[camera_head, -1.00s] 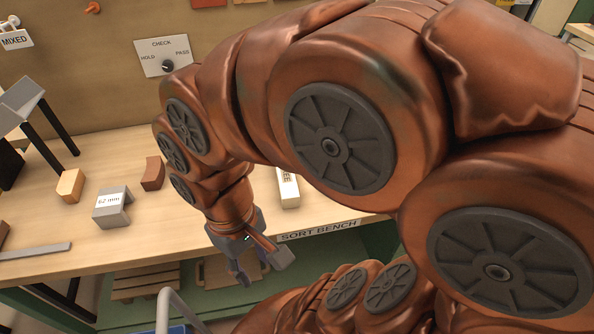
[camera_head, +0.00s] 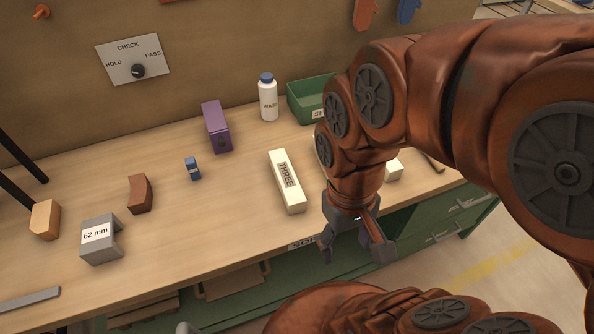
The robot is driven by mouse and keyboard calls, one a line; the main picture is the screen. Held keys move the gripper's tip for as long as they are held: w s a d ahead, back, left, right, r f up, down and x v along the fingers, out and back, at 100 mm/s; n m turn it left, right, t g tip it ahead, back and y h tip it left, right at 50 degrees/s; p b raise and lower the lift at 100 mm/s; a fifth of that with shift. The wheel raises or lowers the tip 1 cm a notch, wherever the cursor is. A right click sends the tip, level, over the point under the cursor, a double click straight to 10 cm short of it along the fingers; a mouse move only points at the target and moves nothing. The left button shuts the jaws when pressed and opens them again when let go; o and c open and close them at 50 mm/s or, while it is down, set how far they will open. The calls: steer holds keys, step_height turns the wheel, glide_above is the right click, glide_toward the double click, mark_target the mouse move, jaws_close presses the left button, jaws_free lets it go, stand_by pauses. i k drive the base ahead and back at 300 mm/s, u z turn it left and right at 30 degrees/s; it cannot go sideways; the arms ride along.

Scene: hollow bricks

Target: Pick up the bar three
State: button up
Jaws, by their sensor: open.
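My gripper (camera_head: 358,258) is open and points down in front of the bench edge, to the right of the bar and nearer to me. It is apart from the bar, and nothing shows between its fingers. Another cream piece (camera_head: 393,170) shows just right of my arm, and my arm partly hides what lies behind it.
Left on the bench are a grey 62 mm block (camera_head: 101,239), a brown curved block (camera_head: 139,194) and a tan block (camera_head: 45,219). A small blue block (camera_head: 192,168), purple block (camera_head: 216,126), white bottle (camera_head: 268,98) and green bin (camera_head: 303,100) stand farther back.

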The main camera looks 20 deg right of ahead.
mark_target(295, 202)
steer(key=u, duration=2.55)
steer(key=k, duration=1.5)
steer(key=z, duration=0.1)
